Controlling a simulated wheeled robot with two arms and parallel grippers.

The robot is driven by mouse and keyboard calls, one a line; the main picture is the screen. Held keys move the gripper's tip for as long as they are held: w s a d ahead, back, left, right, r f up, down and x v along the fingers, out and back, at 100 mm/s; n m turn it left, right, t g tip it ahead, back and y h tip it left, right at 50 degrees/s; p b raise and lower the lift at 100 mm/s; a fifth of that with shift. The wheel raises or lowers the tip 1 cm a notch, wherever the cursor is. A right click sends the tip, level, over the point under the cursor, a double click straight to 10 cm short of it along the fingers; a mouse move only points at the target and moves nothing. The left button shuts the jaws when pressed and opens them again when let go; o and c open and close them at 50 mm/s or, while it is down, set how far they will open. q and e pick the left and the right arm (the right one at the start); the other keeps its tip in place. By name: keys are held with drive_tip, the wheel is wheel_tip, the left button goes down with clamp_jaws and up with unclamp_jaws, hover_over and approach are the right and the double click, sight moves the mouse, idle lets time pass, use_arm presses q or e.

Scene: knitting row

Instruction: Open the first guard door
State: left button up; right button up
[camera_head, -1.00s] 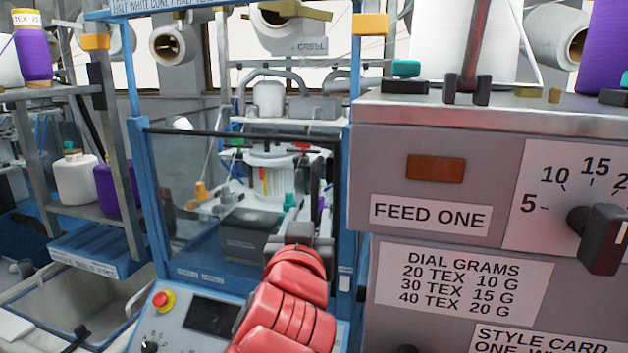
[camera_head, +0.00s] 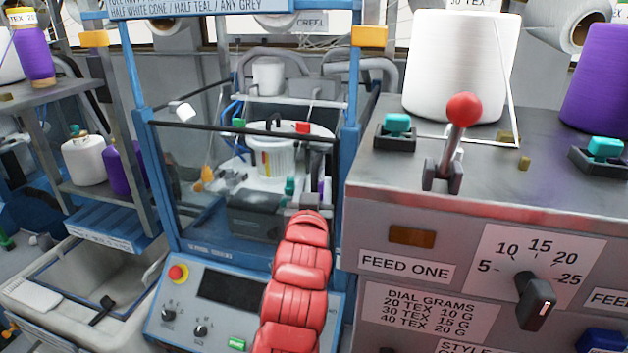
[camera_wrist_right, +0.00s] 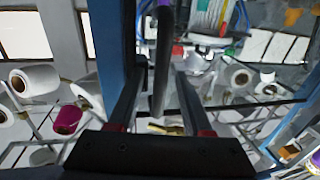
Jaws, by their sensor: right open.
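The first guard door (camera_head: 190,215) is a clear panel in a blue frame, with a dark rail along its top. It stands in front of the knitting machine at the centre-left of the head view and looks shut. My right gripper (camera_head: 306,203) is at the door's right side, mostly hidden behind my red arm. In the right wrist view, my right gripper (camera_wrist_right: 159,82) is open, with a dark bar (camera_wrist_right: 163,65) between its fingers. The bar looks like the door's handle. I cannot tell whether the fingers touch it. My left gripper is not in view.
A grey feed cabinet (camera_head: 470,195) with a red-knobbed lever (camera_head: 463,110) and a dial (camera_head: 535,295) stands close on the right. A control panel (camera_head: 215,300) is below the door. A bin (camera_head: 60,285) and yarn shelf (camera_head: 75,205) are at the left.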

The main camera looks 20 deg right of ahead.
clamp_jaws()
idle(1.5)
